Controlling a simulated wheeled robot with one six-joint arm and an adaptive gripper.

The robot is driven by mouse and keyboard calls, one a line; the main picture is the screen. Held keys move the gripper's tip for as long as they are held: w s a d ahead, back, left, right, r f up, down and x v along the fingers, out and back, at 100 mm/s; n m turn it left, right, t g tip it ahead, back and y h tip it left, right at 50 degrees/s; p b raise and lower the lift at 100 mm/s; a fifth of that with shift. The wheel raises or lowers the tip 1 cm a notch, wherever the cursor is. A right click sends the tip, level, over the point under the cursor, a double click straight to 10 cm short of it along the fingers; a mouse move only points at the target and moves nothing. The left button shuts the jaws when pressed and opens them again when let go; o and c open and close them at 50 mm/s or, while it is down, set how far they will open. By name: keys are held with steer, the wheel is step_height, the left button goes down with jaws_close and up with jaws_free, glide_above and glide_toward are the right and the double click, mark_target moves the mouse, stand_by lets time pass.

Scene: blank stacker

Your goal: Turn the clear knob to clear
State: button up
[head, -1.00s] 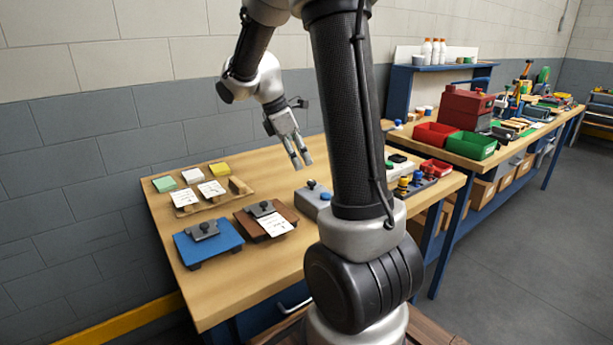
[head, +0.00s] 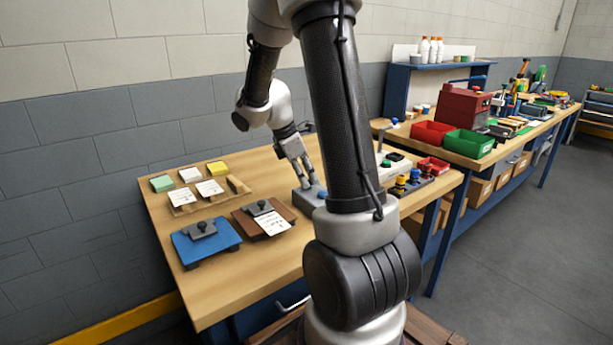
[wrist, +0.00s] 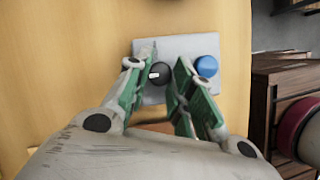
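A grey box (wrist: 185,47) carries a round black knob (wrist: 160,73) with a white mark on its left part, and a blue button (wrist: 207,66) to the right of the knob. In the head view the same box (head: 304,204) sits on the wooden table, partly hidden by my arm. My gripper (head: 306,182) points down over the box. In the wrist view its green-padded fingers (wrist: 165,60) are apart, one on each side of the knob. I cannot tell whether they touch it. No label for clear is readable.
A blue plate (head: 190,246) and a brown plate (head: 246,229), each with a dark handled piece, lie to the left. A wooden board (head: 176,210) with cards is behind them.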

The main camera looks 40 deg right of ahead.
jaws_close()
steer(key=m, duration=0.2)
steer(key=m+g+y, duration=0.1)
steer(key=m, duration=0.1)
steer(key=shift+w+d+m, duration=0.15)
steer(key=shift+w+m, duration=0.05)
steer(key=shift+m, duration=0.1)
steer(key=m, duration=0.2)
steer(key=m+g+y, duration=0.1)
steer(key=m, duration=0.1)
steer(key=shift+d+m+y, duration=0.15)
steer(key=shift+m+y, duration=0.15)
steer(key=m+y, duration=0.1)
steer(key=m, duration=0.3)
steer(key=shift+w+d+g+y, duration=0.1)
steer(key=shift+d+g+y, duration=0.05)
steer(key=shift+g+y, duration=0.2)
steer(key=shift+d+m+y, duration=0.15)
steer(key=shift+m+y, duration=0.6)
steer(key=shift+m, duration=1.55)
